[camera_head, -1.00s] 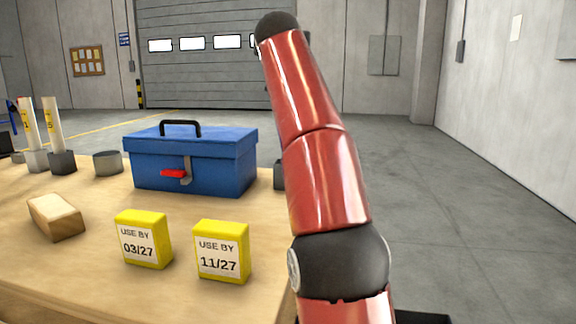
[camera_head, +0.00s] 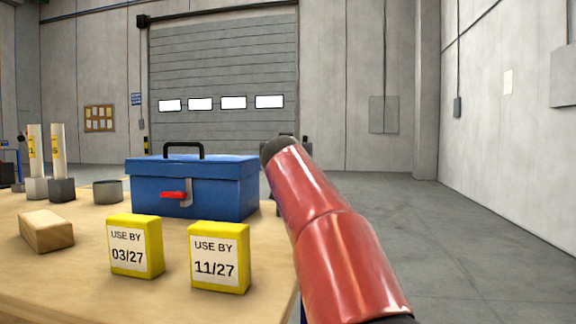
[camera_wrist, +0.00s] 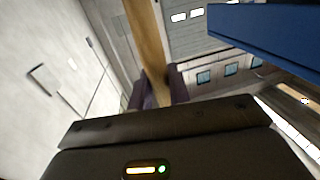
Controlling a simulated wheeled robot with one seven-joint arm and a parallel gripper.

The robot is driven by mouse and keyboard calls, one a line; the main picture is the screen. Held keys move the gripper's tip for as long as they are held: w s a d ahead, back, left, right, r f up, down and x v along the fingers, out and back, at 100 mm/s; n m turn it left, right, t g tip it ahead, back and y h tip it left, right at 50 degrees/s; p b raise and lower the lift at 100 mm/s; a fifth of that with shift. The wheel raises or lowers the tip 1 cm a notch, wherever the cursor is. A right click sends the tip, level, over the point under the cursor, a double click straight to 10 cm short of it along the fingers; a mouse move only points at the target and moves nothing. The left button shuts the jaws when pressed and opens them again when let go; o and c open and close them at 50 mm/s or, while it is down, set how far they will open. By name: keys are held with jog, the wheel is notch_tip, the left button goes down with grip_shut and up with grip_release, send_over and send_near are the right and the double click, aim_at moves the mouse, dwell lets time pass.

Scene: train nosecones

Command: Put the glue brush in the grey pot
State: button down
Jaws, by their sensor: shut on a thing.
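In the wrist view, my gripper (camera_wrist: 157,92) has its two dark fingers closed on a long light-wood strip that looks like the handle of the glue brush (camera_wrist: 148,45). It runs up out of the frame; its bristles cannot be made out. The gripper is not visible in the head view, where only red arm links show. A low round grey pot (camera_head: 108,192) stands on the table, left of the blue toolbox and partly beside its left end.
The blue toolbox (camera_head: 225,190) also fills the wrist view's upper right (camera_wrist: 285,40). Two yellow use-by boxes (camera_head: 136,246) (camera_head: 219,257) and a wooden block (camera_head: 46,231) stand in front on the table (camera_head: 70,275). White tubes (camera_head: 35,150) stand in grey holders at left.

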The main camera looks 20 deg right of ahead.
jog(key=shift+f, duration=0.5)
jog(key=c, duration=1.3)
grip_release()
jog(key=b+v, duration=0.4)
jog(key=v, duration=0.8)
jog(key=shift+s+r, duration=0.1)
